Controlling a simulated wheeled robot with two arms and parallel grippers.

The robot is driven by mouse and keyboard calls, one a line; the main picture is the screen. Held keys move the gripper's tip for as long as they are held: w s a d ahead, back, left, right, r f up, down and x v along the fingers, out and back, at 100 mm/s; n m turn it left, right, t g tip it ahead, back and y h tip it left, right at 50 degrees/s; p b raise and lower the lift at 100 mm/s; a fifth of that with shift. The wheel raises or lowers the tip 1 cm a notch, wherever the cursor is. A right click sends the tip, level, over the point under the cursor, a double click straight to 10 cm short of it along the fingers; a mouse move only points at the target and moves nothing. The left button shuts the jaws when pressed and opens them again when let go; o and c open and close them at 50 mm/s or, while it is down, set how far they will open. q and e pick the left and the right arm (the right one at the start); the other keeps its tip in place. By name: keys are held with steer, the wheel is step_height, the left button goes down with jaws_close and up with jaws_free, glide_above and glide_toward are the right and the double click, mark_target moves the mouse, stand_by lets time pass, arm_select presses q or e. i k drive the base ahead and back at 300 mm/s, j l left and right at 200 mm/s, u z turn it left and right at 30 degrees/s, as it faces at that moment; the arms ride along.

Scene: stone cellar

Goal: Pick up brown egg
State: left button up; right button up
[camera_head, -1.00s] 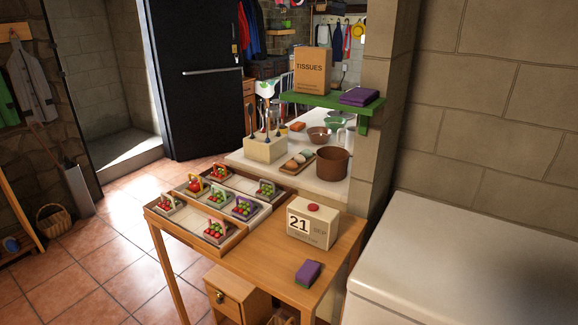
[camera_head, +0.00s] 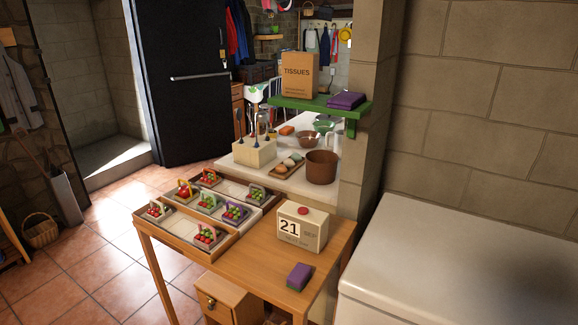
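Several small eggs lie in a row on a small wooden tray (camera_head: 276,174) on the white counter, left of a brown pot. The egg at the near end looks brownish (camera_head: 279,168). The others look paler, one of them greenish or whitish (camera_head: 289,162). They are small in the picture, so the exact colours are hard to tell. Neither of my grippers is in view.
A wooden table (camera_head: 262,264) with fruit-basket trays, a calendar block (camera_head: 302,228) and a purple sponge (camera_head: 299,277) stands before the counter. A brown pot (camera_head: 321,168) and utensil block (camera_head: 254,153) flank the eggs. A green shelf (camera_head: 318,105) hangs above.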

mark_target(281, 169)
steer(key=i+j+u, duration=0.4)
steer(key=j, duration=0.2)
steer(key=i+j+u, duration=0.4)
steer(key=j, duration=0.15)
steer(key=i+j+u, duration=0.75)
steer(key=i, duration=0.45)
steer(key=i+u, duration=0.35)
steer(key=i, duration=0.45)
steer(key=i+l+z, duration=0.1)
steer(key=i+z, duration=0.75)
steer(key=i+j+z, duration=0.1)
steer(key=i+z, duration=0.2)
steer(key=z, duration=0.15)
steer(key=i+j+z, duration=0.25)
steer(key=z, duration=0.15)
steer(key=i+z, duration=0.25)
steer(key=z, duration=0.2)
steer(key=i+j+z, duration=0.1)
steer(key=i+z, duration=0.2)
steer(key=z, duration=0.15)
steer(key=i+j+z, duration=0.2)
steer(key=z, duration=0.25)
steer(key=i+j+z, duration=0.2)
steer(key=z, duration=0.25)
steer(key=i+j+z, duration=0.15)
steer(key=j+z, duration=0.3)
steer(key=i+j+z, duration=0.1)
steer(key=j+z, duration=0.35)
steer(key=l, duration=0.1)
